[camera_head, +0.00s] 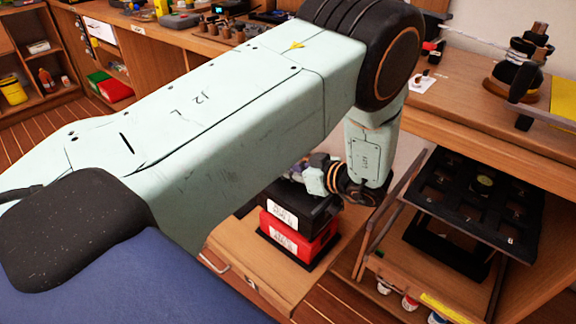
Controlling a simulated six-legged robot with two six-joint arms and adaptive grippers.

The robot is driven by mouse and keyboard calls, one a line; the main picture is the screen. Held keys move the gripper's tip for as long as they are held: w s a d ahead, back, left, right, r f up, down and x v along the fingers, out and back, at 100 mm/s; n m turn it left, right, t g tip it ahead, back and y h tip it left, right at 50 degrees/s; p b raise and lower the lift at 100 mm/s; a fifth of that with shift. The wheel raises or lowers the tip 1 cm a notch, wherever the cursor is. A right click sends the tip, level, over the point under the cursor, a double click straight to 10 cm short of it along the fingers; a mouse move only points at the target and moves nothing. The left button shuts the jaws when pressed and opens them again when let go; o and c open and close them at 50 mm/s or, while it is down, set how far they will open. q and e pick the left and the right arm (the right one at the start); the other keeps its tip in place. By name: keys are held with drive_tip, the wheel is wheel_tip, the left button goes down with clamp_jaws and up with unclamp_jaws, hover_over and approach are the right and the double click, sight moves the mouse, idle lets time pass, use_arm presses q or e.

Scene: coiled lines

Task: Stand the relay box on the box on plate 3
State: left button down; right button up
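A black box (287,212) with a white label lies on top of a red box (300,238), also with a white label. The red box rests on a dark plate (306,266) on a low wooden surface. The labels are too small to read, so I cannot tell which is the relay box or which plate is number 3. My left gripper (300,172) is at the top of the black box, pointing left. My own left arm covers its fingers, so its opening and any contact are hidden. My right gripper is out of view.
A black panel (475,196) with several square openings stands on an open wooden shelf at the right. Bottles (411,302) stand below it. A dark stacked device (522,65) sits on the right bench. My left arm hides much of the middle.

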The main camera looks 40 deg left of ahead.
sight(289, 180)
use_arm(q)
drive_tip(key=shift+f+b, duration=0.4)
drive_tip(key=shift+f, duration=0.65)
drive_tip(key=shift+d+f, duration=0.1)
drive_tip(key=shift+f, duration=0.45)
drive_tip(key=c, duration=1.2)
unclamp_jaws()
wheel_tip(289, 180, up, 10)
drive_tip(key=shift+r, duration=0.1)
drive_tip(key=shift+d, duration=0.1)
